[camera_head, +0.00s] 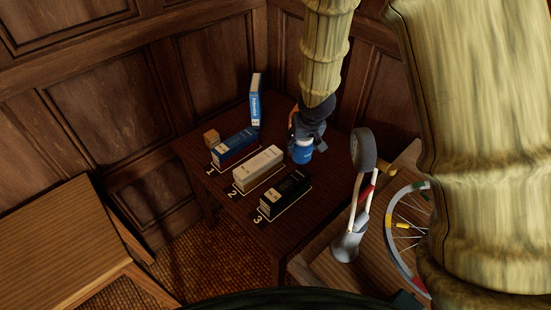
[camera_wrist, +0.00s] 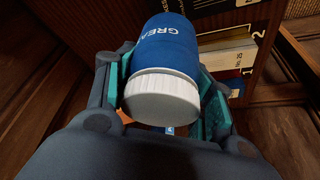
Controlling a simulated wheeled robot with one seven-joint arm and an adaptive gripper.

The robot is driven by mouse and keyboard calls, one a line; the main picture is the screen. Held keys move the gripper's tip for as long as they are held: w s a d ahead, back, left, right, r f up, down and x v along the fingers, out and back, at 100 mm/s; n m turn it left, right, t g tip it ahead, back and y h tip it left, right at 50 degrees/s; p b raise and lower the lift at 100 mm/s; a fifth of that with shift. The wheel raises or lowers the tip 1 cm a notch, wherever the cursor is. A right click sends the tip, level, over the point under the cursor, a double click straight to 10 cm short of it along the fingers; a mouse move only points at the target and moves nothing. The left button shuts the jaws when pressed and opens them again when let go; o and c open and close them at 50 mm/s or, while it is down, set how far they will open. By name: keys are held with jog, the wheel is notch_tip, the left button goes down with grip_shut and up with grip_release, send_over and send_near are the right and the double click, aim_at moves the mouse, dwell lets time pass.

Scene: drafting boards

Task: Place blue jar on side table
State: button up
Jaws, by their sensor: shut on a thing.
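The blue jar (camera_head: 302,152) is at the right of the dark table (camera_head: 236,205) in the corner, beside the white boxed book. In the wrist view the jar (camera_wrist: 172,48) shows light lettering and its ribbed white lid (camera_wrist: 162,97) faces the camera. My gripper (camera_head: 304,138) is shut on the jar, with its teal-padded fingers on both sides of it, also in the wrist view (camera_wrist: 168,88). Whether the jar touches the tabletop or hangs just above it, I cannot tell. A light brown wooden table (camera_head: 55,240) stands at the left; which table is the side table is not marked.
Blue (camera_head: 235,146), white (camera_head: 258,168) and black (camera_head: 286,194) book-like boxes lie in outlines numbered 1 to 3. A bench with a wheel (camera_head: 405,235) is at the right. The left table's top is clear.

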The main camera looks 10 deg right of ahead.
jog(key=w+d+f+m+b, duration=0.2)
jog(key=d+f+b, duration=0.5)
jog(key=d+b, duration=0.45)
jog(key=h+b, duration=0.1)
jog(key=b, duration=0.6)
send_over(326, 178)
jog(key=shift+f, duration=5.05)
jog(key=shift+f, duration=0.15)
jog(key=o, duration=1.3)
jog(key=shift+a, duration=0.1)
jog(key=shift+r, duration=0.4)
jog(key=p+v, duration=0.3)
jog(key=v, duration=0.8)
jog(key=shift+s+r, duration=0.2)
jog(key=shift+r, duration=0.05)
